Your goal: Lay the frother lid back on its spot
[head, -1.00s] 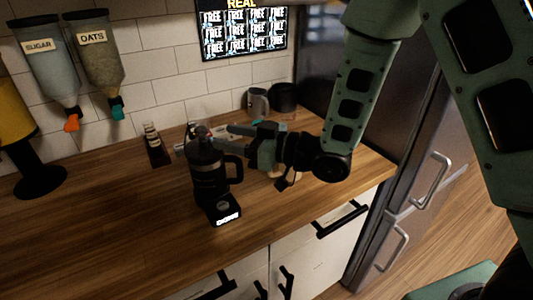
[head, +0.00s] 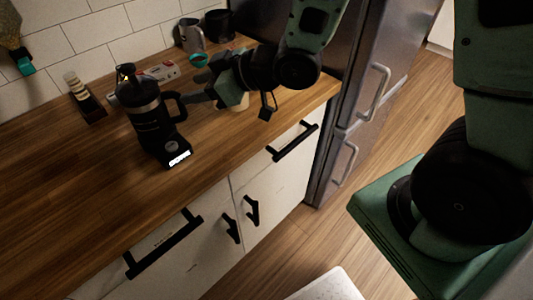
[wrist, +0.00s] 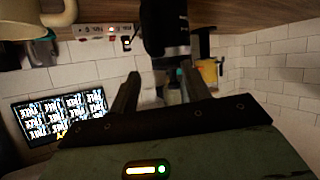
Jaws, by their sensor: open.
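The black frother (head: 152,122) stands upright on its black base (head: 178,157) with a lit display, on the wooden counter. A dark lid-like top with a knob (head: 125,71) shows on the jug; I cannot tell how well it is seated. My gripper (head: 203,93) is just right of the jug's handle. In the wrist view, which is upside down, my gripper (wrist: 158,82) has its two fingers apart with nothing held between them. The dark jug (wrist: 165,28) hangs at the top there, beyond the fingers. The far side of the jug is hidden.
A cream mug (wrist: 42,18) shows at the upper left of the wrist view. Behind the frother are a red-and-white box (head: 160,71), a rack (head: 85,98), a grey jug (head: 191,35) and a black container (head: 219,24). The counter's front left is clear.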

